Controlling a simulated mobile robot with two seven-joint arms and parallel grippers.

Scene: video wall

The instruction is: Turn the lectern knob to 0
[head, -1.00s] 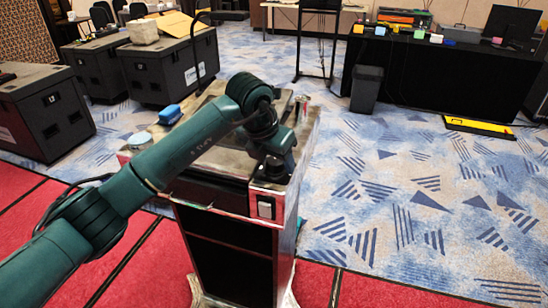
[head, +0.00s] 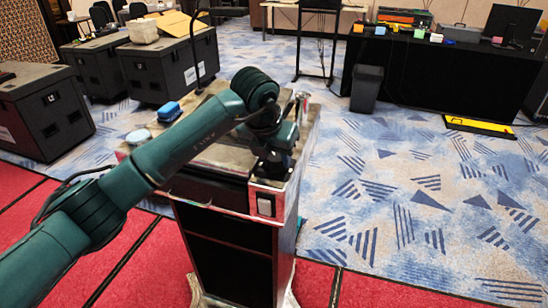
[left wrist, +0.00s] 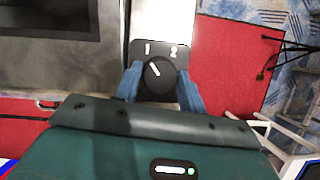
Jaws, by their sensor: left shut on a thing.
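The lectern (head: 222,240) stands in the middle of the head view. In the left wrist view, its round black knob (left wrist: 153,83) sits on a dark plate (left wrist: 162,46) marked 1 and 2. The knob's white pointer line points up and left, roughly toward the 1. No 0 mark is visible; the lower plate is hidden by the knob and gripper. My left gripper (left wrist: 160,77) is shut on the knob, with one blue finger on each side. In the head view my wrist hides the knob. My right gripper is in neither view.
On the lectern top lie a blue eraser-like block (head: 169,111) and a pale round disc (head: 138,136); a small upright can-like item (head: 302,106) stands at its far right corner. Dark cases (head: 168,65) stand behind left. The carpet (head: 410,200) at right is mostly open.

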